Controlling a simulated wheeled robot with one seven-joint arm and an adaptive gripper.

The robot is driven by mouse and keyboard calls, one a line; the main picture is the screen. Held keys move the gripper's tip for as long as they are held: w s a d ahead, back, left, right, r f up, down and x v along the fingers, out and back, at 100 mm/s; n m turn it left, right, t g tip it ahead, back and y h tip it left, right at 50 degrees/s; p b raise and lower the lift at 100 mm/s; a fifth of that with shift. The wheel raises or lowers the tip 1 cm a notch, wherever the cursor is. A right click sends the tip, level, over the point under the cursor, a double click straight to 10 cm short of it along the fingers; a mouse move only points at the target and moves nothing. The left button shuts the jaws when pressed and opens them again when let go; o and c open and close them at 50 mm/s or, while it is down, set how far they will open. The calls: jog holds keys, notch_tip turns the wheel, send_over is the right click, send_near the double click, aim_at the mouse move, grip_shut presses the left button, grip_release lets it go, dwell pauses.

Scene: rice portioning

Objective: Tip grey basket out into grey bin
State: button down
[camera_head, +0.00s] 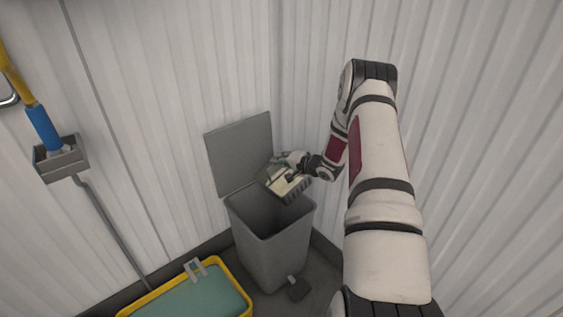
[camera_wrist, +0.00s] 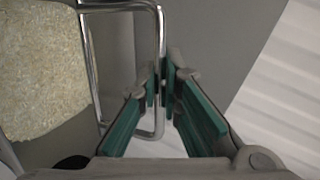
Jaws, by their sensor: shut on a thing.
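The grey bin (camera_head: 272,250) stands on the floor in the corner, with its lid (camera_head: 240,153) swung up open behind it. The grey basket (camera_head: 297,190) hangs above the bin's mouth, toward its back right edge. Pale, grainy contents (camera_wrist: 40,65) that look like rice are still in the basket. My gripper (camera_head: 282,163) is just behind the basket, seen small. In the wrist view my gripper (camera_wrist: 163,82) has its teal pads closed on the basket's metal wire handle (camera_wrist: 161,35). The basket's far side and the bin's bottom are hidden.
A yellow-rimmed tub with teal contents (camera_head: 195,300) is at the lower left. A grey dustpan (camera_head: 60,158) and a pole with blue and yellow parts (camera_head: 42,125) are by the left wall. Ribbed walls close in behind and right of the bin.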

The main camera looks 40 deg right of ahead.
jog(key=shift+a+r+n+h+b, duration=0.35)
jog(key=shift+a+r+n, duration=0.1)
jog(key=shift+a+n, duration=0.3)
jog(key=shift+s+a+r+n+h+b, duration=0.15)
jog(key=shift+a+n+h+b, duration=0.35)
jog(key=shift+a+n+b, duration=0.25)
jog(key=shift+w+a+r+n+h+b, duration=0.15)
jog(key=shift+a+n+h+b, duration=0.35)
jog(key=shift+a+b, duration=0.35)
jog(key=a+f+n+t+h+b, duration=0.2)
jog(key=a+n+b, duration=0.4)
jog(key=b, duration=0.7)
jog(key=shift+s+a+f+h, duration=0.35)
jog(key=shift+a+h, duration=0.3)
jog(key=shift+h, duration=0.2)
jog(key=shift+a+n+b, duration=0.15)
jog(key=shift+n+b, duration=0.15)
jog(key=shift+b, duration=0.2)
